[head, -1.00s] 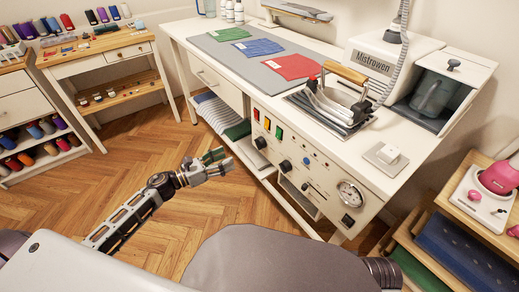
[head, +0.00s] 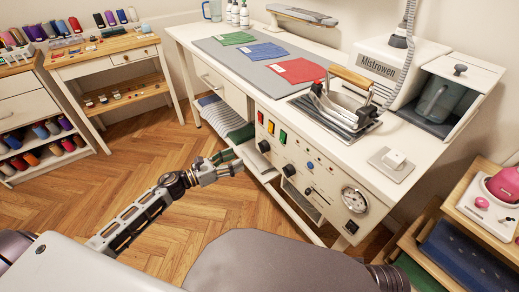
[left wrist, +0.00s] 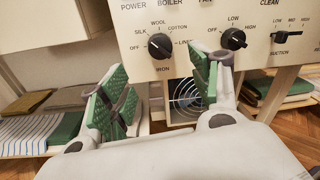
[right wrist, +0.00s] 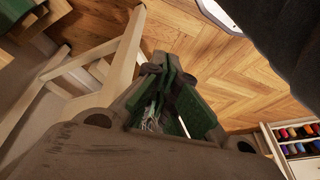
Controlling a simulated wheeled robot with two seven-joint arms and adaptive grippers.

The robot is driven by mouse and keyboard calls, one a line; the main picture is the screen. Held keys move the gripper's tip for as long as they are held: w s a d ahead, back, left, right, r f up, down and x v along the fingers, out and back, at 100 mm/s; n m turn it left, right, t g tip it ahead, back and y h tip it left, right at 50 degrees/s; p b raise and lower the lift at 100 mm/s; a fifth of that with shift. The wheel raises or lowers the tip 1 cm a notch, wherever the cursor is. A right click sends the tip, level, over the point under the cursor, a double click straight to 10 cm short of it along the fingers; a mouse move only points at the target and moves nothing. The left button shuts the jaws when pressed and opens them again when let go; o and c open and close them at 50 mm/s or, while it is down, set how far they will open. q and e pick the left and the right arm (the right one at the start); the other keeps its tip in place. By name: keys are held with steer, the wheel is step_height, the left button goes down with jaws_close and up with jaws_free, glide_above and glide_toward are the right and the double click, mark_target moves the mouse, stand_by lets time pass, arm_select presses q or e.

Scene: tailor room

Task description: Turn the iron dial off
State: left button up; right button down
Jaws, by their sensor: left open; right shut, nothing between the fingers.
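The iron dial (left wrist: 160,46) is a black round knob on the cream front panel, with OFF, SILK, WOOL, COTTON and LINEN printed around it and IRON below. Its exact pointer setting is hard to read. In the head view the iron dial (head: 264,146) is the left knob, below the coloured switches. My left gripper (left wrist: 158,82) is open and empty in front of the panel, its green-padded fingers below and on either side of the dial, apart from it. The left gripper (head: 233,162) also shows in the head view. My right gripper (right wrist: 178,100) is shut and empty.
A second knob (left wrist: 233,39), marked OFF, LOW and HIGH, sits right of the iron dial. A suction slider (left wrist: 281,37) is farther right. A round vent (left wrist: 188,100) lies below. An iron (head: 345,100) stands on the table (head: 300,120). Folded cloth (head: 222,117) fills the lower shelf.

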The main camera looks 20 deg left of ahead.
mark_target(263, 147)
arm_select(q)
steer(key=shift+b+x, duration=0.55)
steer(key=shift+x, duration=5.2)
arm_select(e)
steer(key=shift+s+a+r, duration=0.1)
steer(key=shift+a+r, duration=0.1)
steer(key=shift+r, duration=0.35)
arm_select(q)
steer(key=c, duration=1)
steer(key=shift+c, duration=0.2)
arm_select(e)
steer(key=shift+w+r+t, duration=0.1)
steer(key=shift+w+t, duration=0.1)
steer(key=shift+t, duration=0.1)
